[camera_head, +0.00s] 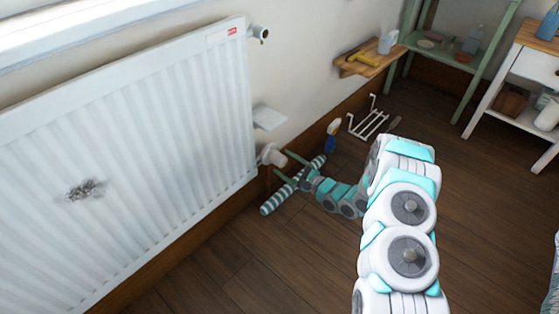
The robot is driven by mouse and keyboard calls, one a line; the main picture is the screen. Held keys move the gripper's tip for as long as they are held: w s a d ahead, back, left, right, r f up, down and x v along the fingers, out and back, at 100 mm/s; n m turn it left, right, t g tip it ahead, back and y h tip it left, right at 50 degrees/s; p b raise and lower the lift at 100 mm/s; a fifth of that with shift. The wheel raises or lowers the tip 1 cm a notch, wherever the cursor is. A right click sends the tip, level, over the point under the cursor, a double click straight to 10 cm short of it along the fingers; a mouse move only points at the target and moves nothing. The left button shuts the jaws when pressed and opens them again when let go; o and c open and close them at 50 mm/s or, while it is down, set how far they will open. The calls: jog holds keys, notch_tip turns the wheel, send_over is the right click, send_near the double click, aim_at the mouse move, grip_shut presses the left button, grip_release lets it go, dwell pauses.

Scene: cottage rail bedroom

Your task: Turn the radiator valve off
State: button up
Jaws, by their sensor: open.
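The white radiator (130,150) hangs on the wall at the left. A white valve knob (272,155) sticks out at its lower right corner. My gripper (282,163) is open, with its two teal fingers pointing left at the knob from the right. The fingertips are close to the knob's right side, one a little higher than the other. I cannot tell whether they touch it. A second fitting (259,32) is at the radiator's top right corner.
A small white ledge (269,117) sits above the knob. A blue bottle (332,135) and white rack (368,122) are beyond. A wooden shelf (352,68) is on the wall. Floor at lower centre is clear.

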aim_at(284, 164)
jog(key=shift+x, duration=1.65)
jog(key=c, duration=1.4)
